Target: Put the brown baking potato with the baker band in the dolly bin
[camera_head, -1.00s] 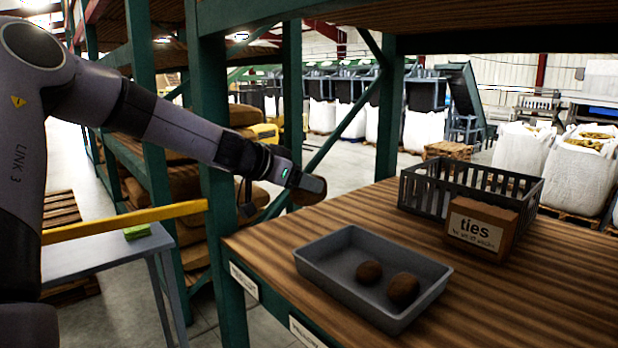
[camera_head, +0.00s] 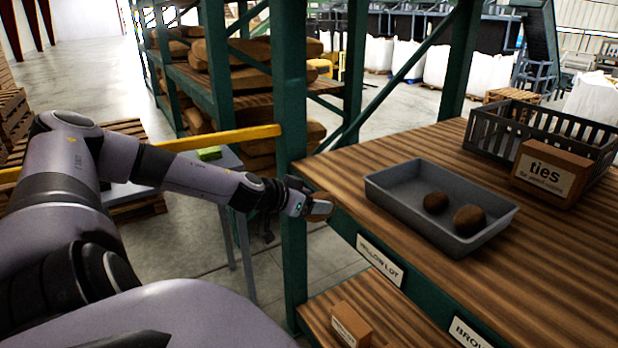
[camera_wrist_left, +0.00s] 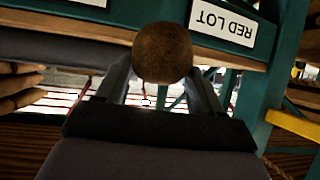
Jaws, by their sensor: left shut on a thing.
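My left gripper (camera_head: 312,207) is out at the left end of the wooden shelf, beside the green post. In the left wrist view it is shut on a brown potato (camera_wrist_left: 163,50), held between the fingertips. No band can be made out on this potato. I cannot make out a dolly bin in these frames. My right gripper is not in view.
A dark slatted crate (camera_head: 490,131) and a box marked "ties" (camera_head: 551,174) stand at the shelf's right. A green post (camera_head: 293,130) rises close to my left gripper. A yellow rail (camera_head: 222,138) and a small grey table (camera_head: 222,165) are left. A lower shelf holds a small box (camera_head: 350,325).

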